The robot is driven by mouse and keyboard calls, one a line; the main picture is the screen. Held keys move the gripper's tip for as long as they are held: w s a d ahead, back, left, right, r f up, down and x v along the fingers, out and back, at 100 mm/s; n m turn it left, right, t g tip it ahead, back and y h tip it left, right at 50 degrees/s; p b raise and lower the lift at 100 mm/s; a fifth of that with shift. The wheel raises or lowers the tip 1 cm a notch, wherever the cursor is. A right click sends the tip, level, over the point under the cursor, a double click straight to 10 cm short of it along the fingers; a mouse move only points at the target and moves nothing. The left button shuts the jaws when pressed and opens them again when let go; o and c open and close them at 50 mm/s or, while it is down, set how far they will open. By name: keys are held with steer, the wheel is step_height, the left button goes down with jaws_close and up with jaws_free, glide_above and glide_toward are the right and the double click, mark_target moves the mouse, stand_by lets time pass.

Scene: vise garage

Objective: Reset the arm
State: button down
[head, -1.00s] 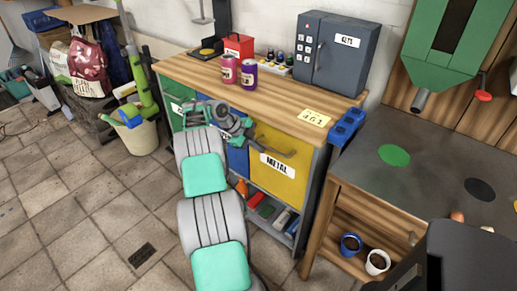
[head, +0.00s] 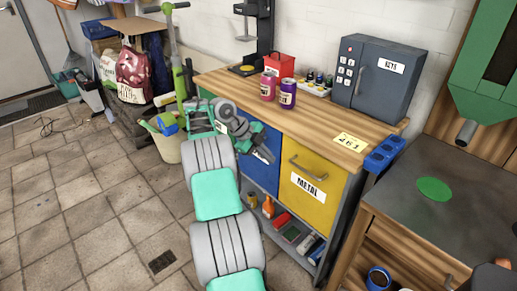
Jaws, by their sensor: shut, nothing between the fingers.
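My arm, grey and teal, reaches up from the bottom middle of the head view. My gripper (head: 265,155) is at its far end, in front of the workbench's blue drawer front (head: 258,172) and left of the yellow one marked METAL (head: 312,186). The fingers are dark and small in the picture, shut with nothing held. I cannot tell how close the fingertips are to the blue front.
The wooden workbench top (head: 325,128) carries a pink can (head: 268,86), a purple can (head: 288,93), a red box (head: 280,66) and a dark safe (head: 377,75). A bin (head: 167,146) stands left of my arm.

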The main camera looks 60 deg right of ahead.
steer(key=w+a+r+n+t+h+p, duration=0.1)
steer(key=w+a+r+n+t+p, duration=0.25)
steer(key=w+a+r+n, duration=0.6)
steer(key=w+a+r+n+t+p, duration=0.35)
steer(key=a+r+n, duration=0.25)
steer(key=a+n, duration=0.45)
steer(key=s+a+n+y+p, duration=0.1)
steer(key=s+a+n, duration=0.2)
steer(key=a+n, duration=0.3)
steer(key=s+a+n+t+y+p, duration=0.1)
steer(key=s+a+n, duration=0.3)
steer(key=a, duration=1.1)
steer(key=s+a+n+t+y+p, duration=0.1)
steer(key=s+a+n+y+p, duration=0.1)
steer(key=a+n, duration=0.5)
steer(key=s+a+y, duration=0.1)
steer(key=s+a, duration=0.1)
steer(key=a, duration=0.2)
steer(key=shift+s+a+n, duration=0.15)
steer(key=shift+n, duration=0.25)
steer(key=shift+r, duration=0.1)
